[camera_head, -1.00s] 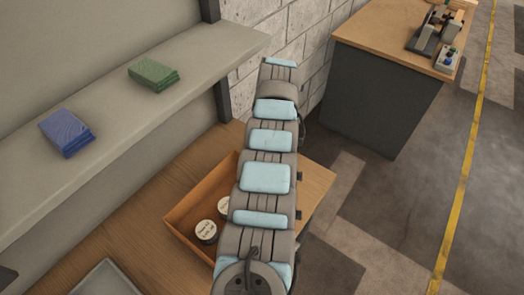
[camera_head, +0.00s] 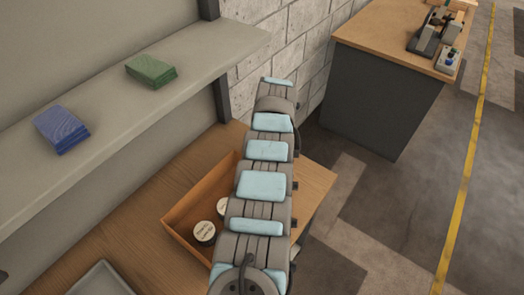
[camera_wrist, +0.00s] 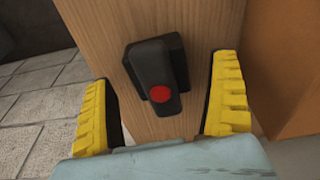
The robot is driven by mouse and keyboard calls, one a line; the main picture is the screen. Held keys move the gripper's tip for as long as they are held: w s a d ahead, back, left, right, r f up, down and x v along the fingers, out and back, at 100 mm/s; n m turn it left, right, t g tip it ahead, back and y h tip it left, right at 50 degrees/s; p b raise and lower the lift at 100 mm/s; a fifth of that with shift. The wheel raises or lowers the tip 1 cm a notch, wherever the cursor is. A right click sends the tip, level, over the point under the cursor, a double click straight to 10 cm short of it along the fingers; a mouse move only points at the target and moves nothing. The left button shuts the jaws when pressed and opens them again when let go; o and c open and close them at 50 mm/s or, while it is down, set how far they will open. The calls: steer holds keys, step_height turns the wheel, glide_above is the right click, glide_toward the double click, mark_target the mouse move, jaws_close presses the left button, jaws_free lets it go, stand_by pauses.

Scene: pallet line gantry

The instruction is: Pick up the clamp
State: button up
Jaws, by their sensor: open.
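The clamp is most likely the dark grey block-like object with a red round spot (camera_wrist: 156,73) in the wrist view. It lies on the wooden table top, near the table's edge. My gripper (camera_wrist: 166,100) is open, with one yellow ribbed finger on each side of the object and a gap on both sides. The fingers do not visibly touch it. In the head view my arm hides the object and my gripper.
An open wooden box (camera_head: 178,232) with round labelled tins (camera_head: 204,233) stands on the table (camera_head: 318,190) beside my arm. A shelf (camera_head: 100,100) holds a blue stack (camera_head: 61,130) and a green stack (camera_head: 151,71). Another bench (camera_head: 385,45) stands beyond. Open floor lies right.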

steer(key=shift+f, duration=0.55)
steer(key=shift+w, duration=0.1)
steer(key=c, duration=1.3)
steer(key=shift+c, duration=0.2)
steer(key=shift+r, duration=0.1)
